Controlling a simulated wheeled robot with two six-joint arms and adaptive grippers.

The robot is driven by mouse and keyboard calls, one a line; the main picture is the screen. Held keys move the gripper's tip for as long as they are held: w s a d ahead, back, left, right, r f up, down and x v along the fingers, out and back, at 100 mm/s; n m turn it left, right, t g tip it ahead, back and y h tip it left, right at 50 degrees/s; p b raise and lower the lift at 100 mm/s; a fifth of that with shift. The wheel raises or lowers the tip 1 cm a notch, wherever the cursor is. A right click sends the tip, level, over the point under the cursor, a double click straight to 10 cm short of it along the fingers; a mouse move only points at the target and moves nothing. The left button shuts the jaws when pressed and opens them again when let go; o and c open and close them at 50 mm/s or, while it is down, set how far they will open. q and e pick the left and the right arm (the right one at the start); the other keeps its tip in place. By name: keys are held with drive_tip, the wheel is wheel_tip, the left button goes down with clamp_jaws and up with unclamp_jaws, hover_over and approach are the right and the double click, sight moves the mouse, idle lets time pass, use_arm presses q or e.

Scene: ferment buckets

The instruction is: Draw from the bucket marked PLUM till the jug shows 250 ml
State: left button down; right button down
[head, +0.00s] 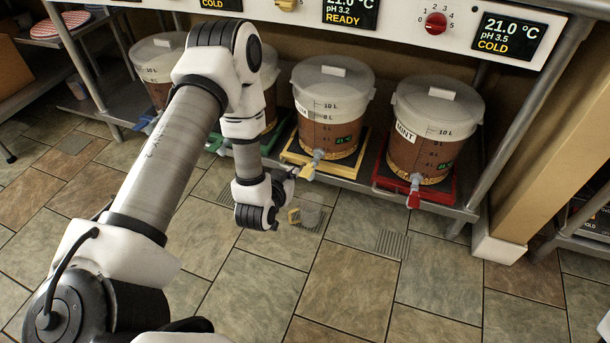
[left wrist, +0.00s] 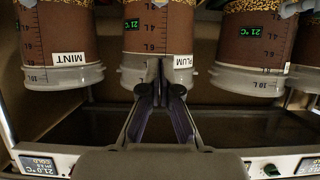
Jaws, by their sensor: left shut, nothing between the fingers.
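The PLUM bucket (head: 333,98) is clear with a white lid and brown liquid, on a yellow-edged tray (head: 350,170). Its yellow tap (head: 310,168) points outward at the front. In the left wrist view, which is upside down, the PLUM label (left wrist: 183,62) shows on the middle bucket. My left gripper (left wrist: 160,92) is shut and empty, in front of that bucket. In the head view the gripper (head: 286,180) is low, left of and below the yellow tap. My right gripper is out of view.
The MINT bucket (head: 436,115) with a red tap (head: 413,195) stands to the right. Two more buckets stand left, partly behind my arm. A panel above has displays, one reading READY (head: 349,12), and a red knob (head: 436,23). The tiled floor in front is mostly clear.

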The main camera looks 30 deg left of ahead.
use_arm(q)
drive_tip(key=b, duration=0.5)
hover_over(303, 170)
drive_tip(key=s+d, duration=0.2)
drive_tip(key=s, duration=0.1)
wheel_tip(303, 170, down, 4)
drive_tip(key=f, duration=0.1)
drive_tip(key=f+b, duration=0.1)
drive_tip(key=f, duration=0.1)
drive_tip(key=shift+w+a, duration=0.15)
drive_tip(key=shift+w, duration=0.05)
drive_tip(key=shift+s+f+b, duration=0.15)
drive_tip(key=shift+f+b, duration=0.3)
drive_tip(key=shift+f, duration=0.05)
